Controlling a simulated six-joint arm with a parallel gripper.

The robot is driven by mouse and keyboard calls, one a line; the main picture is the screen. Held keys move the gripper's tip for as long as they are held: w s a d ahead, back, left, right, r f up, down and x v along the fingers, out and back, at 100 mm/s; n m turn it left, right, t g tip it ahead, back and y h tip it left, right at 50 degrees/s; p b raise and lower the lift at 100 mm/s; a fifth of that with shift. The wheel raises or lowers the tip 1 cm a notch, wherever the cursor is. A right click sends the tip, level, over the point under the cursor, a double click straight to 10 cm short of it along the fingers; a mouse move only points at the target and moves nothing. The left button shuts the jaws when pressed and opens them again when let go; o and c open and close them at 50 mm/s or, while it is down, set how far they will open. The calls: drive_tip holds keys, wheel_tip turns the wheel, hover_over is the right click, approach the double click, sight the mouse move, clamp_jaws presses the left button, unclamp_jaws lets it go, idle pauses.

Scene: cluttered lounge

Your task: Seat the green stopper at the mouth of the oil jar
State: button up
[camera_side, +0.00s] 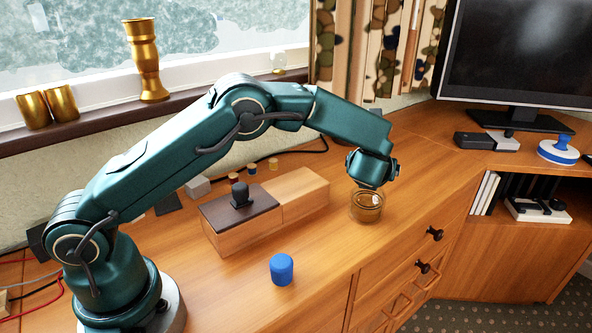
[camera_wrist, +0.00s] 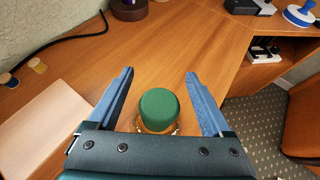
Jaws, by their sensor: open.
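The green stopper (camera_wrist: 159,106) shows from above in the wrist view, between the two blue fingers of my gripper (camera_wrist: 159,75). The fingers are spread wide, with a gap on each side of the stopper. A glass rim of the oil jar (camera_wrist: 177,129) shows just around and below the stopper. The stopper appears at the jar's mouth, but I cannot tell how deep it sits. In the side view the clear, amber-tinted jar (camera_side: 367,209) stands upright on the wooden top, directly under my gripper (camera_side: 372,172). The stopper cannot be made out there.
A wooden box (camera_side: 306,194) with a dark section and black knob (camera_side: 240,194) stands left of the jar. A blue cylinder (camera_side: 282,270) stands in front. Small corks (camera_side: 251,169) and a grey block (camera_side: 197,187) lie behind. The cabinet top right of the jar is clear.

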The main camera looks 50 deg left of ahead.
wheel_tip(320, 180, up, 7)
idle(0.6)
